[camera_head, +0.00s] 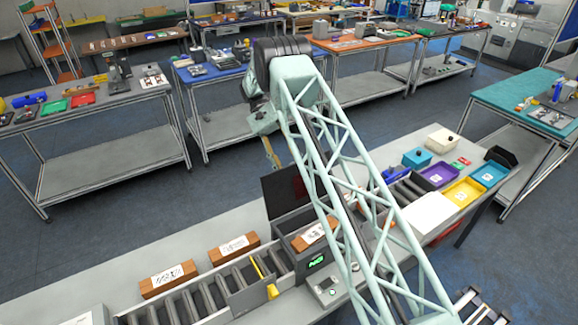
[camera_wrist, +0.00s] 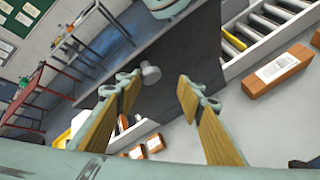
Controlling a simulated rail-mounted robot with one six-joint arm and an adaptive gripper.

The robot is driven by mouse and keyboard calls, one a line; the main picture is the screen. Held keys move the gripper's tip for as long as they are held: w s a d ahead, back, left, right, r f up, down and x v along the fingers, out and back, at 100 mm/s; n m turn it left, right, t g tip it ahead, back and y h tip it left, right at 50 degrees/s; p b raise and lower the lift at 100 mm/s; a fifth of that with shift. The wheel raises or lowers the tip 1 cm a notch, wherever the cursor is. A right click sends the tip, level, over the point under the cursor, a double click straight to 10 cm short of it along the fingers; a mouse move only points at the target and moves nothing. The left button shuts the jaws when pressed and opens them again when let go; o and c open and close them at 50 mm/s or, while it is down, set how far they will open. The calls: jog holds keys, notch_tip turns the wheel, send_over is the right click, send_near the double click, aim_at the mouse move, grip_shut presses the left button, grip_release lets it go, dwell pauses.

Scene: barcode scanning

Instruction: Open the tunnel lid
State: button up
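The tunnel (camera_head: 285,228) is a dark grey box over the conveyor on the near table. Its dark lid (camera_head: 288,190) stands raised at the far side, leaving the top open. A brown labelled box (camera_head: 312,237) shows inside. In the wrist view the lid is a dark panel (camera_wrist: 190,50) with a pale round knob (camera_wrist: 150,73). My gripper (camera_wrist: 158,80) is open, its two wood-coloured fingers apart, with the knob showing between the fingertips. I see no finger touching it. In the head view my gripper (camera_head: 270,152) hangs just beyond the lid, partly hidden by my arm.
Two brown labelled boxes (camera_head: 168,278) (camera_head: 234,247) lie beside the roller conveyor (camera_head: 200,297), left of the tunnel. A yellow bar (camera_head: 263,275) and a green-lit display (camera_head: 317,262) are close by. Purple (camera_head: 438,177), yellow (camera_head: 463,192) and teal (camera_head: 490,173) trays are at right.

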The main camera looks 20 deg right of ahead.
jog(key=shift+r, duration=0.2)
jog(key=shift+r, duration=0.1)
notch_tip(320, 180, up, 10)
jog(key=shift+f, duration=0.25)
dwell(0.7)
dwell(0.5)
